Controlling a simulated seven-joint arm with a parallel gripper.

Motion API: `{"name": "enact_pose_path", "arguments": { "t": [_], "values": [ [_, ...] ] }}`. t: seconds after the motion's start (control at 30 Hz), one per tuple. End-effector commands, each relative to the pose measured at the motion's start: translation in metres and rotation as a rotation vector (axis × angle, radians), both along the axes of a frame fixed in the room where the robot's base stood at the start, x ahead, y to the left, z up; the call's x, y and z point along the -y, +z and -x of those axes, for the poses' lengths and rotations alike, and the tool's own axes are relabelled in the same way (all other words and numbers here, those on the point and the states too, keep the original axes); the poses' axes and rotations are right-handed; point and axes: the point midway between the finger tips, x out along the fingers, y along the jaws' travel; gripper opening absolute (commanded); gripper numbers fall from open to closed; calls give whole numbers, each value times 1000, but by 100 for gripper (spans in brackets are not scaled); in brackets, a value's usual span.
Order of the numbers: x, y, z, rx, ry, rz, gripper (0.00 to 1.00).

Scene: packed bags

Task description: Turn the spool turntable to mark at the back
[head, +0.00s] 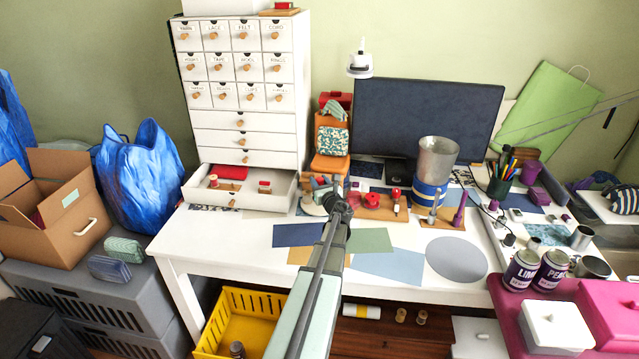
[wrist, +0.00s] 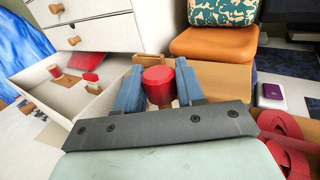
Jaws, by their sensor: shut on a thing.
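In the head view my gripper (head: 322,184) is at the back of the white desk, in front of the orange stacked pieces. The arm and fingers cover most of the spool there. The turntable's base and its mark are hidden or too small to make out, so I cannot tell which way it faces.
An open drawer (head: 243,203) with a red item and spools is close to the left, also in the wrist view (wrist: 38,93). Orange stacked pieces (head: 329,165) stand behind. Red ribbon (wrist: 285,150) is to the right. A dark monitor (head: 430,115) and metal cup (head: 438,155) stand further right.

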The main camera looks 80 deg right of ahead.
Motion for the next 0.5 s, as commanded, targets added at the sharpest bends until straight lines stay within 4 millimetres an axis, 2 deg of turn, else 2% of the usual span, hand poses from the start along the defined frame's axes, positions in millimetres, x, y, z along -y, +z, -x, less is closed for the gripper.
{"name": "enact_pose_path", "arguments": {
  "t": [0.37, 0.4, 0.5],
  "values": [
    [0, 0, 0, 0, 29, -4, 0],
    [0, 0, 0, 0, 29, -4, 39],
    [0, 0, 0, 0, 29, -4, 48]
  ]
}}
